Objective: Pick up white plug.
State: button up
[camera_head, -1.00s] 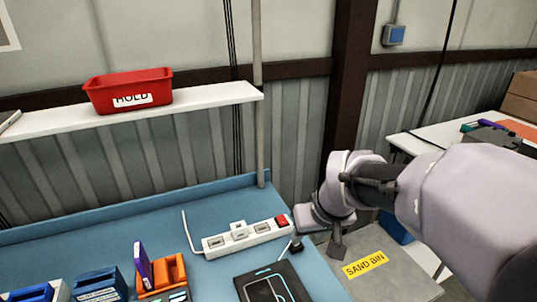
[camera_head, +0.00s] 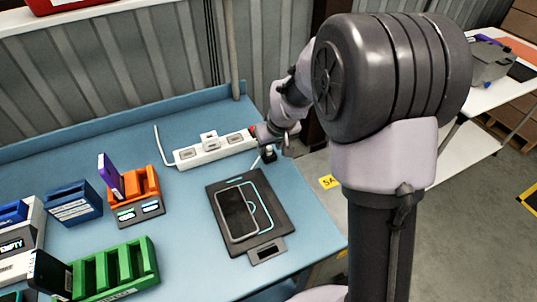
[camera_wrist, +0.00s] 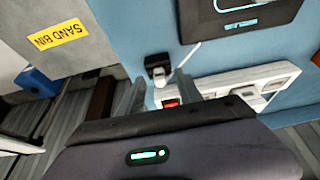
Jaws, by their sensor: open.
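A small white plug (camera_wrist: 160,79) shows in the wrist view against a black block (camera_wrist: 157,61), with a thin pale cable beside it. In the head view the white part (camera_head: 268,149) and the black block (camera_head: 269,156) are small, just off the right end of the power strip. My gripper (camera_wrist: 160,83) is open, its fingers on either side of the plug in the picture; I cannot tell the remaining distance. In the head view my gripper (camera_head: 282,140) is partly hidden by my arm. A white block-like piece (camera_head: 209,137) also stands on the strip.
The white power strip (camera_head: 220,150) with a red switch lies close by on the blue bench (camera_head: 190,220). A black tray (camera_head: 278,213) holds a phone (camera_head: 237,213) in front. Orange (camera_head: 147,184) and green (camera_head: 110,268) holders stand left. The wall is behind.

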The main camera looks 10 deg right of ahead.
jog(key=shift+w+f, duration=0.2)
jog(key=shift+f, duration=0.3)
jog(key=shift+r, duration=0.1)
grip_shut()
notch_tip(320, 180, up, 4)
jog(key=shift+f+p, duration=0.2)
jog(key=shift+p, duration=0.85)
jog(key=s+a+p, duration=0.1)
jog(key=s+a, duration=0.2)
jog(key=s, duration=0.1)
jog(key=s+a+r, duration=0.1)
jog(key=s+a, duration=0.2)
jog(key=s, duration=0.2)
jog(key=s+a+p, duration=0.1)
jog(key=s+a, duration=0.2)
jog(key=s, duration=0.1)
jog(key=shift+s+r+p, duration=0.2)
jog(key=shift+p, duration=0.1)
jog(key=shift+r, duration=0.15)
jog(key=shift+r+p, duration=0.5)
jog(key=shift+r, duration=0.1)
